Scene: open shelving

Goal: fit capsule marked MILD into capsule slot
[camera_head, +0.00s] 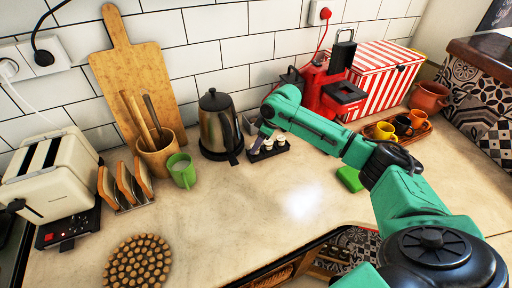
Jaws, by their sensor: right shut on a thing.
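My right gripper (256,145) reaches in from the right and points down at the left end of a small dark capsule holder (270,153) on the counter. It is shut on a small capsule, mostly hidden between its fingers. Pale capsules (280,140) stand in the holder just right of the fingers. The markings are too small to read, so I cannot tell which one says MILD. A red coffee machine (343,93) stands behind my right arm, with a dark part raised at its top. Its capsule slot is not clear from here. My left gripper is out of view.
A dark kettle (215,122) stands close left of the holder. A green cup (181,171), a toast rack (125,185) and a toaster (50,178) are further left. A green sponge (349,179) lies under my arm. The front middle counter is clear.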

